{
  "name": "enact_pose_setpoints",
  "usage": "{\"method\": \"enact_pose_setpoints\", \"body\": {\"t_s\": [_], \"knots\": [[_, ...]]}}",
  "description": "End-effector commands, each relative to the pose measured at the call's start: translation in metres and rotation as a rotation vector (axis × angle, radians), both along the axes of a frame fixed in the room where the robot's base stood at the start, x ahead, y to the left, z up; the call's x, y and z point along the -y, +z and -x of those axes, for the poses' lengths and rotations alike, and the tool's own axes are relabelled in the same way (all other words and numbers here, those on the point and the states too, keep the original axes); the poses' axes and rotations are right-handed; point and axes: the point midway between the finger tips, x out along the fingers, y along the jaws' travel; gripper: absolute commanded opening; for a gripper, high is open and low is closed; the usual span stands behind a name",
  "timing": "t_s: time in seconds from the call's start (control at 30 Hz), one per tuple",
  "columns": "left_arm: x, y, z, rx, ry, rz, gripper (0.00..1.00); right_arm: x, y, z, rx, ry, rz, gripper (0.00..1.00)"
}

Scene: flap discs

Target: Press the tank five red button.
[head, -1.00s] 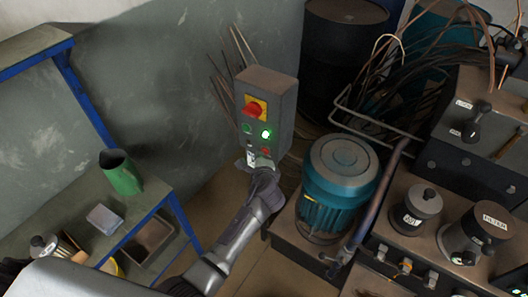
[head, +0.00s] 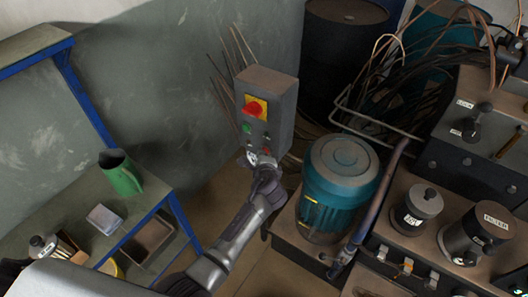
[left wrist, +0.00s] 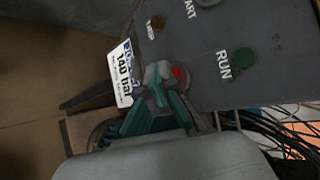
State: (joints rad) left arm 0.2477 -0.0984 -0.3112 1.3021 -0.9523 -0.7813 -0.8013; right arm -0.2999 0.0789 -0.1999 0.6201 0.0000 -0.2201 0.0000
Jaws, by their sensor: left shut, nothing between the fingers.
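The grey control box (head: 268,95) stands upright at the centre of the head view, with a red rotary switch on a yellow plate (head: 255,107) and a green button (head: 247,128). The small red button (left wrist: 179,73) is low on its face, partly covered by my fingertips in the left wrist view. My left gripper (head: 262,160) is shut and empty, with its tips at the red button; I cannot tell whether they touch it. The RUN lamp (left wrist: 243,58) is dark green and unlit. My right gripper is out of view.
A teal motor (head: 340,180) stands close to the right of my left arm. A blue-framed bench with a green cup (head: 121,174) is on the left.

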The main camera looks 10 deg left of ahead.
Motion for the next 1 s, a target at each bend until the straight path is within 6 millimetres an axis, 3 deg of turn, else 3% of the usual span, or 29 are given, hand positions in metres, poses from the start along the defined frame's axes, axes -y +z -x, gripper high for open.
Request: {"method": "enact_pose_setpoints", "body": {"t_s": [1.0], "knots": [[-0.008, 0.001, 0.025, 0.0, -0.001, 0.0, 0.0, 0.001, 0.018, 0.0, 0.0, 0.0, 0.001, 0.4]]}}
